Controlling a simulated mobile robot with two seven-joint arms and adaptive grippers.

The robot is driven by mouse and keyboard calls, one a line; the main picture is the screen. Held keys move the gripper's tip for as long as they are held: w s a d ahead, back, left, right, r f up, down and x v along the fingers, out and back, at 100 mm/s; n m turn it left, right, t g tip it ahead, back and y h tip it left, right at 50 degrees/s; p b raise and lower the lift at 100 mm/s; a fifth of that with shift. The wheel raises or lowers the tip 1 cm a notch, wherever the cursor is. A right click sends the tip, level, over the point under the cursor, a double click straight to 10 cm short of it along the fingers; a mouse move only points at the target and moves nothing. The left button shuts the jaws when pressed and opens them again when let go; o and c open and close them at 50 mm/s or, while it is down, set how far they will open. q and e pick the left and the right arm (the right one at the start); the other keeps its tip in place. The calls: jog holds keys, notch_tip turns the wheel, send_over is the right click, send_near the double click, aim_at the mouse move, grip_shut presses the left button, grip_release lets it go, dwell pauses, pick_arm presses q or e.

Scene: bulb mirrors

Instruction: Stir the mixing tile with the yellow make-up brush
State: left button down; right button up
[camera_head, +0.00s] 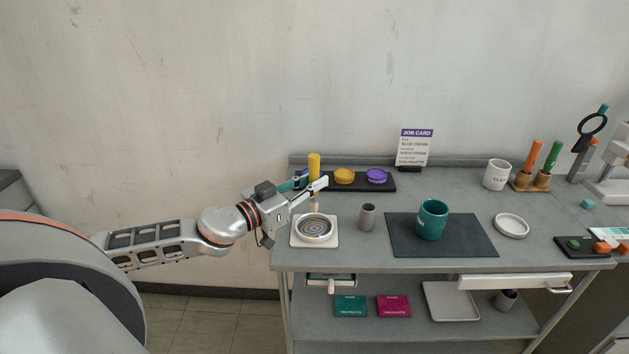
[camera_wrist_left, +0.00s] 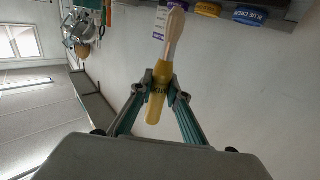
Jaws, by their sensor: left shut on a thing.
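The yellow make-up brush (camera_head: 314,163) stands about upright over the mixing tile (camera_head: 297,241), which sits at the left end of the grey table. My left gripper (camera_head: 318,185) is shut on the brush handle. In the left wrist view the handle (camera_wrist_left: 155,108) sits between the teal fingertips (camera_wrist_left: 160,88), with the pale end pointing away from the palm. The brush's lower end is close above the swirl; I cannot tell if it touches. My right gripper is not in view.
A black tray (camera_head: 360,188) with yellow (camera_head: 344,176) and purple (camera_head: 376,176) lidded jars is behind the tile. A grey cylinder (camera_head: 367,217) stands just right of it. A teal cup (camera_head: 432,219) stands on a dark mat (camera_head: 400,246). A white dish (camera_head: 511,225) is farther right.

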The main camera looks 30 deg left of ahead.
aim_at(313, 201)
pick_arm(q)
jog(key=shift+f+b, duration=1.15)
jog(key=shift+f, duration=0.4)
jog(key=shift+f+b, duration=1)
jog(key=shift+f, duration=0.2)
jog(key=shift+w, duration=0.1)
jog(key=shift+w+a, duration=0.1)
